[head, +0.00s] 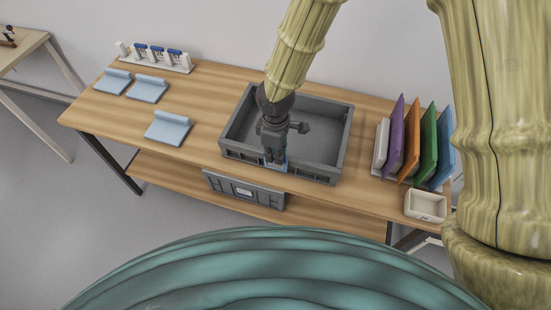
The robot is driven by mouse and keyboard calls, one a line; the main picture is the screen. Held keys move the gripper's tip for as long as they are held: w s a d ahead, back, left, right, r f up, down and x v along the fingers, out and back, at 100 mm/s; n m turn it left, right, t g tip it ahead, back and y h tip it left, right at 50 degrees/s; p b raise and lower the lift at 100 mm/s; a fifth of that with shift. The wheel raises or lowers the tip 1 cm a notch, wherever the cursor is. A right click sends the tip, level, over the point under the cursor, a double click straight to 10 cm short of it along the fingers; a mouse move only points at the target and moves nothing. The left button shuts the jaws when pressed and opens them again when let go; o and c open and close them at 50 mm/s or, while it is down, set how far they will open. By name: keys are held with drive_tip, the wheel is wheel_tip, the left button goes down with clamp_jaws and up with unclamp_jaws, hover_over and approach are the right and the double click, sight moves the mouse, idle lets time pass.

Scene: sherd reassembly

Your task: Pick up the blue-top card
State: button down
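My gripper (274,158) points down at the front wall of the grey tray (338,135) on the wooden table. A small pale-blue and white piece (283,166) shows right at the fingertips, mostly hidden by them. I cannot tell if it is the blue-top card, or if the fingers are closed on it. Several blue-topped pieces (157,51) stand in a white rack at the back left. Three light-blue pieces with a raised edge lie on the left of the table; the nearest light-blue piece (167,128) is left of the tray.
Upright purple, orange, green and blue panels (428,145) stand at the right. A small cream box (426,206) sits at the front right corner. A grey case (245,190) is below the tabletop. The table between the light-blue pieces and the tray is clear.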

wheel_tip(320, 180, up, 10)
drive_tip(key=b, duration=0.1)
idle(0.7)
idle(1.0)
